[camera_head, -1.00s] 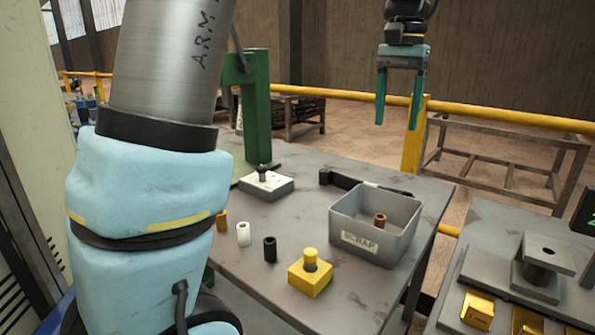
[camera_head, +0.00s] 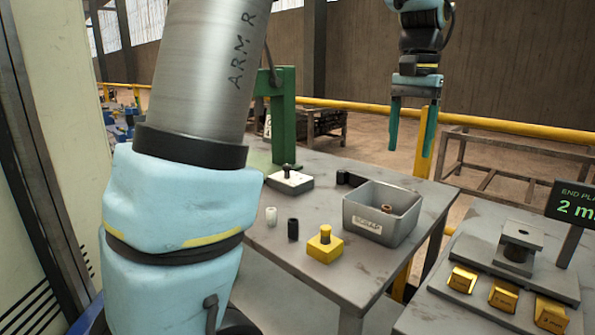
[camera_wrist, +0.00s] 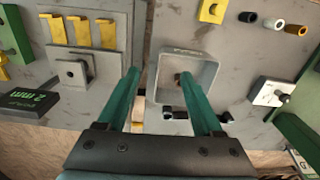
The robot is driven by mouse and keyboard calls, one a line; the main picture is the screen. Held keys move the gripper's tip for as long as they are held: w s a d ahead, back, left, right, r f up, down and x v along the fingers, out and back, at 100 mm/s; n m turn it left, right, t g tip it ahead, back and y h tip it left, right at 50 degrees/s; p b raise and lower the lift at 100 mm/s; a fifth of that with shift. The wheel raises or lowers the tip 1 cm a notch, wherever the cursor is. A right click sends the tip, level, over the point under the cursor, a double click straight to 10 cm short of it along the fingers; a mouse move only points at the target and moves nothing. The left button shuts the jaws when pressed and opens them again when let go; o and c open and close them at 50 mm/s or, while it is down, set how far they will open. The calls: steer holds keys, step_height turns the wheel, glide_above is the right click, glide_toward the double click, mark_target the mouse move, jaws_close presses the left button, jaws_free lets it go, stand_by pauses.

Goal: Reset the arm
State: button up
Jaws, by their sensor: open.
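My gripper (camera_head: 408,128) hangs in the upper right of the head view, its two teal fingers pointing down, apart and empty. It is above and behind the table with the scrap bin, clear of everything. In the wrist view my gripper (camera_wrist: 172,98) is open, with the grey scrap bin (camera_wrist: 212,72) beyond the fingers. My blue and silver arm fills the left of the head view.
The scrap bin (camera_head: 347,216) holds a brown cylinder (camera_head: 387,209). A yellow block (camera_head: 322,249), a black cylinder (camera_head: 293,229) and a white one (camera_head: 271,216) stand beside it. A green press (camera_head: 285,125), a yellow rail (camera_head: 520,127) and an end-plate sign (camera_head: 575,203) stand around.

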steer(key=a+f+n, duration=0.1)
steer(key=a+f, duration=0.2)
steer(key=a, duration=0.2)
steer(key=w+a+f+n, duration=0.1)
steer(key=a+f, duration=0.3)
steer(key=a, duration=0.1)
steer(key=a+f+n, duration=0.1)
steer(key=a+f, duration=0.2)
steer(key=a, duration=0.2)
steer(key=shift+w+a+f+n+t+p, duration=0.2)
steer(key=shift+w+a+n+t+p, duration=0.1)
steer(key=shift+t+p, duration=0.1)
steer(key=s+a+f+n, duration=0.1)
steer(key=s+a+f, duration=0.2)
steer(key=a, duration=0.3)
steer(key=s+a+f+n, duration=0.2)
steer(key=s+a+f, duration=0.2)
steer(key=a+f, duration=0.1)
steer(key=shift+a+t+p, duration=0.3)
steer(key=shift+a+t, duration=0.1)
steer(key=shift+a, duration=0.35)
